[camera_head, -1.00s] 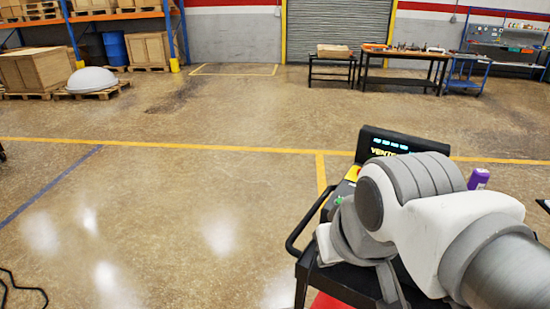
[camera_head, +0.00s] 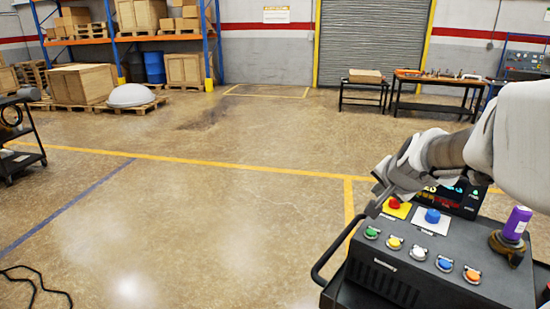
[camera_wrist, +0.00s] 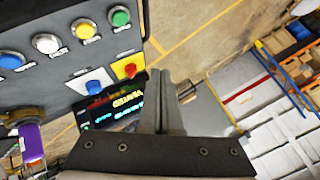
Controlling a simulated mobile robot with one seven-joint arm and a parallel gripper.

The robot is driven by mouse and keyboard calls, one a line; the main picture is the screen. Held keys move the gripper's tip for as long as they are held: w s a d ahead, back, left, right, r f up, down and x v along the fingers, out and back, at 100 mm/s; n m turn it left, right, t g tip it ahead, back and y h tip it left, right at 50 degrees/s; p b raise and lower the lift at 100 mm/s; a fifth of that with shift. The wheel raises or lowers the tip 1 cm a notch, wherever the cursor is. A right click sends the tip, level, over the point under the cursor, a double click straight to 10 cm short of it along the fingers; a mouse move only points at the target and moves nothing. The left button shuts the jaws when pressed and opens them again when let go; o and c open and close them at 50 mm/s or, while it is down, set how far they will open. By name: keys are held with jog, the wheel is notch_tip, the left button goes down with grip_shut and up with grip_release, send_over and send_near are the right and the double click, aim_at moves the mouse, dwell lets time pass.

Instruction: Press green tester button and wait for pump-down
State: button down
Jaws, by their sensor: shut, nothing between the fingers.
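The tester is a dark box (camera_head: 420,262) on a black cart at the lower right. The green button (camera_head: 372,232) is the leftmost in its front row; it also shows in the wrist view (camera_wrist: 120,17). Behind that row are a red button on a yellow plate (camera_head: 394,203) and a blue button on a white plate (camera_head: 432,216). A lit display (camera_head: 462,195) stands at the back, partly hidden by my arm. My gripper (camera_head: 375,208) is shut and empty, above the box's left end, near the green button and apart from it. The gripper also shows in the wrist view (camera_wrist: 160,85).
Yellow, white, blue and orange buttons sit right of the green one. A purple-capped item (camera_head: 517,222) stands at the box's right end. A black handle (camera_head: 325,270) juts from the cart's left side.

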aim_at(371, 233)
jog(key=shift+w+d+f, duration=0.15)
jog(key=shift+d, duration=0.2)
notch_tip(371, 233, down, 9)
jog(key=b, duration=0.8)
dwell(1.9)
jog(key=shift+f+b, duration=0.35)
jog(key=shift+b, duration=0.1)
